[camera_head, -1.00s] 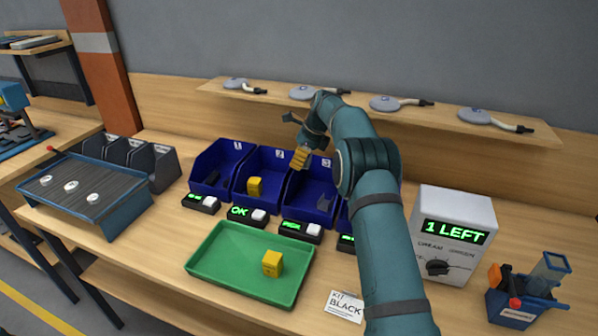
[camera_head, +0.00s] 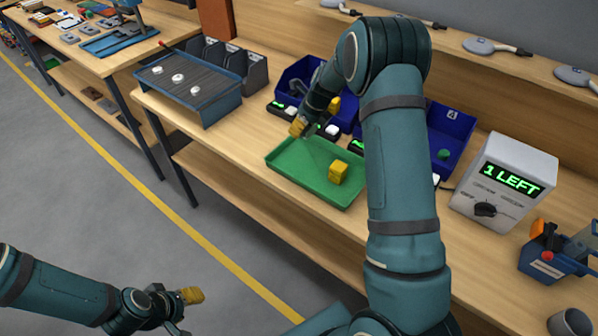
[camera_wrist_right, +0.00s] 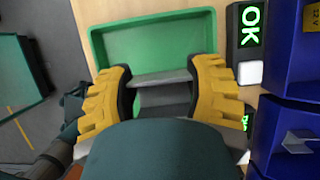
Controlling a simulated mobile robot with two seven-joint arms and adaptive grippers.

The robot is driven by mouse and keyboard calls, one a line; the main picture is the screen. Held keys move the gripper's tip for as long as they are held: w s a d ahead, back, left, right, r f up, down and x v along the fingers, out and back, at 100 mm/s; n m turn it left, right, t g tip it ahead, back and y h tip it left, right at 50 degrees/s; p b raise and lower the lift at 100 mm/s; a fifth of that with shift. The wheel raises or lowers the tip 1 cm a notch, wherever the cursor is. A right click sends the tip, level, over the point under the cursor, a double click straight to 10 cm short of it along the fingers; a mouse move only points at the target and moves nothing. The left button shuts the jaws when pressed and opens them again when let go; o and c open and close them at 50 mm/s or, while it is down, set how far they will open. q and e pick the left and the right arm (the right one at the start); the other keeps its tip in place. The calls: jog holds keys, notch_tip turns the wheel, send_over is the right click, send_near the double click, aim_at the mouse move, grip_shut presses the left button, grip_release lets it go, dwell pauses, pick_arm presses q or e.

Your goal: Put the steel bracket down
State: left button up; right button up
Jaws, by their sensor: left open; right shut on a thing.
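My right gripper (camera_head: 298,127) is above the far left edge of the green tray (camera_head: 283,153). In the right wrist view its yellow fingers (camera_wrist_right: 160,95) are shut on a grey steel bracket (camera_wrist_right: 160,79), partly hidden by the fingers and wrist. The tray (camera_wrist_right: 150,38) lies beyond and below it in that view. A yellow block (camera_head: 338,172) sits in the tray in the head view. My left gripper (camera_head: 189,297) is open and empty, over the floor at the lower left, clear of the bench.
Blue bins (camera_head: 450,125) stand behind the tray, partly hidden by my right arm. Another grey piece (camera_wrist_right: 298,142) lies in a bin in the wrist view. A white box reading "1 LEFT" (camera_head: 505,175) stands to the right. A slatted conveyor (camera_head: 188,85) is to the left.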

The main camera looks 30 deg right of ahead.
jog(key=shift+s+a+f, duration=0.3)
jog(key=shift+a+f, duration=0.2)
jog(key=shift+a, duration=0.2)
send_over(297, 157)
jog(key=f, duration=0.6)
jog(key=shift+s+d+f, duration=0.2)
jog(key=shift+s+d, duration=0.05)
jog(key=shift+s, duration=0.15)
notch_tip(297, 157, down, 3)
jog(key=shift+f+b, duration=0.15)
jog(key=shift+b, duration=0.2)
pick_arm(q)
jog(key=shift+s+a+f, duration=0.15)
jog(key=shift+a+f, duration=0.15)
jog(key=shift+a, duration=0.05)
jog(key=shift+f, duration=0.1)
pick_arm(e)
jog(key=o, duration=1.3)
jog(key=shift+f, duration=0.1)
jog(key=shift+c, duration=0.2)
